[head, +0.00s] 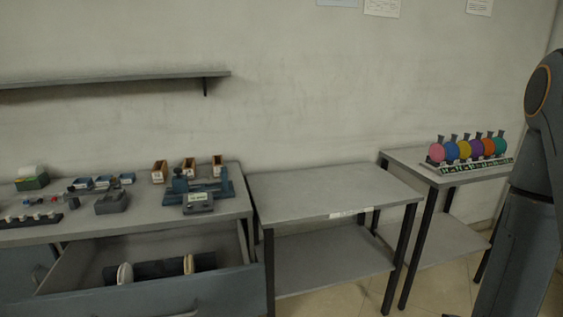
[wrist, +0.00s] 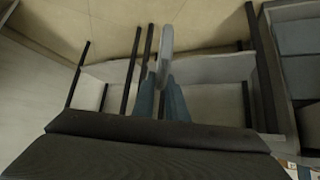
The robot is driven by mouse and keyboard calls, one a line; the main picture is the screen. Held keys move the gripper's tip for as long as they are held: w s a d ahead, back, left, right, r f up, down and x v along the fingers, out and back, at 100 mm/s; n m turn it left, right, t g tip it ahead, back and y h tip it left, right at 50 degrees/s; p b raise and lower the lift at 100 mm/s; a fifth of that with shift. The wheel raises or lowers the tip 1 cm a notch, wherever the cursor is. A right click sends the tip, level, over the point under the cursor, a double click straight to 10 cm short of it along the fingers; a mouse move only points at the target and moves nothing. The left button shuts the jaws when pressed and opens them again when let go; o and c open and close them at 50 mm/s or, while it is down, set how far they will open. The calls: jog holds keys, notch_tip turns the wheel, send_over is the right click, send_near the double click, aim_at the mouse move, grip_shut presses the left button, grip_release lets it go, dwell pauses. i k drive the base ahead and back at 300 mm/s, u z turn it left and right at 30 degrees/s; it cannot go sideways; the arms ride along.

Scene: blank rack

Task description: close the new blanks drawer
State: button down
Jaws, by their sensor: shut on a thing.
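The drawer (head: 215,291) under the left bench stands open in the head view, with its blue-grey front pulled out. I see no label on it. Inside it a dark holder (head: 150,271) carries a whitish disc (head: 125,274) and a tan disc (head: 188,264), both on edge. My gripper (wrist: 161,95) shows in the wrist view, its two blue-grey fingers closed on a pale grey piece (wrist: 167,42). That piece looks like a disc seen edge-on. My gripper is outside the head view, so its distance from the drawer cannot be told.
The left bench (head: 150,214) carries small boxes, a blue device (head: 197,186) and other items. A bare table (head: 325,189) stands in the middle. A shelf (head: 120,78) hangs above the bench.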

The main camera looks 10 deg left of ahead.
aim_at(224, 283)
jog(key=u, duration=1.6)
